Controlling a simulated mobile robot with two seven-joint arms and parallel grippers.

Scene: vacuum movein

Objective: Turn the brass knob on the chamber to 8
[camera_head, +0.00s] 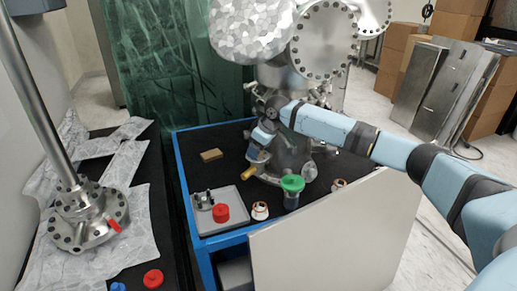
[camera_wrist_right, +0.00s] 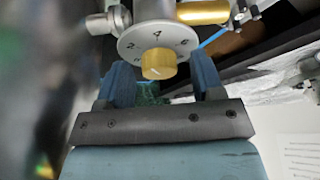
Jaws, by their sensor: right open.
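The brass knob (camera_wrist_right: 158,65) sits on a pale round dial (camera_wrist_right: 130,40) in the right wrist view. The numerals 2 and 4 show on the dial; others are small or partly hidden, and I cannot tell where the knob points. My right gripper (camera_wrist_right: 161,75) is open, with one blue finger on each side of the knob and visible gaps between. In the head view my right gripper (camera_head: 259,146) is at the front left of the steel chamber (camera_head: 285,75), where the knob cannot be made out clearly. My left gripper is not in view.
A brass cylinder (camera_wrist_right: 203,12) sticks out beside the dial. On the blue-framed cart (camera_head: 200,170) stand a grey tray (camera_head: 235,222), a red cap (camera_head: 221,212), a green-topped jar (camera_head: 292,190) and a tan block (camera_head: 211,155). A steel flange assembly (camera_head: 85,215) stands on foil at left.

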